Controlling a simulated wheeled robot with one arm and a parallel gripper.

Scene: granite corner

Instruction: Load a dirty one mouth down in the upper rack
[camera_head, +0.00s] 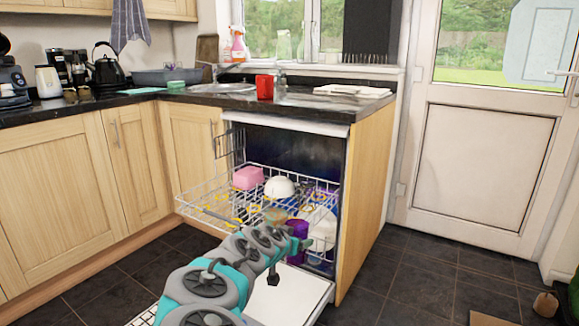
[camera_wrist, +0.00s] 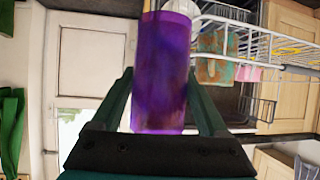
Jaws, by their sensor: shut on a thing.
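A purple cup (camera_head: 297,228) with dark and reddish smudges is held by my gripper (camera_head: 303,243) at the front right of the pulled-out upper rack (camera_head: 205,207). In the wrist view the cup (camera_wrist: 163,75) fills the space between the two dark green fingers of my gripper (camera_wrist: 162,88). The cup looks roughly upright in line; I cannot tell which end its mouth is. The rack's white wires also show in the wrist view (camera_wrist: 265,45), beside the cup. My arm hides part of the rack's front.
The rack holds a pink block-like item (camera_head: 247,178), a white bowl (camera_head: 279,187) and other pieces. The open dishwasher door (camera_head: 288,296) lies below. A red cup (camera_head: 264,87) stands on the dark counter. Open floor lies to the right.

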